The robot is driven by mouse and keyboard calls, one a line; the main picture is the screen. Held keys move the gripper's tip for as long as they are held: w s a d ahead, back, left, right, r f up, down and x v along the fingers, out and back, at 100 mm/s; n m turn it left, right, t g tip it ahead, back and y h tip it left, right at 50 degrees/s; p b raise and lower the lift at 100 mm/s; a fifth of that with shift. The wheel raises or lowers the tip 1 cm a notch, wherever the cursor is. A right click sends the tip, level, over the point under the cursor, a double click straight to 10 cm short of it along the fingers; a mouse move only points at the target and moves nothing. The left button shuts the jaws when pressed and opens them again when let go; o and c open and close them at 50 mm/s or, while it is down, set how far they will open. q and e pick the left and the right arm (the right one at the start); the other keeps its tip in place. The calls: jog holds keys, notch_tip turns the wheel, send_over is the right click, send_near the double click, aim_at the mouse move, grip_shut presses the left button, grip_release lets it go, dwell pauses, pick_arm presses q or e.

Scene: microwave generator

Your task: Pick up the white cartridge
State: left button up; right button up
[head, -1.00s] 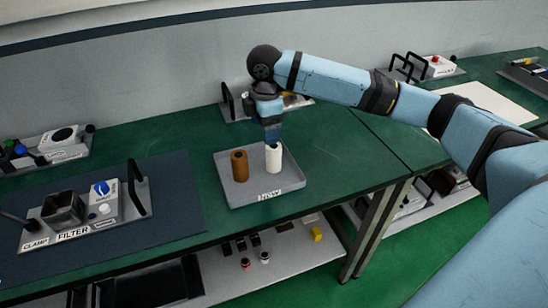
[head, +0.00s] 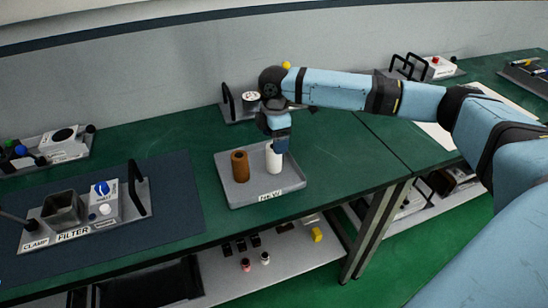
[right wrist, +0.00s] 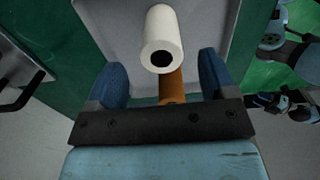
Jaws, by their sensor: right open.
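The white cartridge (head: 273,161) stands upright in the right part of the grey tray (head: 233,200) labelled NEW. A brown cartridge (head: 240,166) stands to its left in the same tray. My right gripper (head: 281,147) is at the top of the white cartridge, slightly to its right, and hides part of it. In the right wrist view, the blue fingers (right wrist: 163,75) are spread apart. The white cartridge (right wrist: 163,33) shows its holed end just beyond the gap, with the brown cartridge (right wrist: 172,86) behind it. I cannot tell whether a finger touches the white cartridge. My left gripper is not in view.
A filter fixture with a clamp (head: 75,212) stands on a dark mat at the left. Another fixture with a black handle (head: 228,100) stands behind the tray. The green bench (head: 340,150) is clear right of the tray. A lower shelf holds small parts.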

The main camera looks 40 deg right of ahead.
aim_at(274, 158)
notch_tip(274, 158, down, 4)
jog(key=shift+a+r, duration=0.1)
jog(key=c, duration=1)
jog(key=shift+r, duration=0.15)
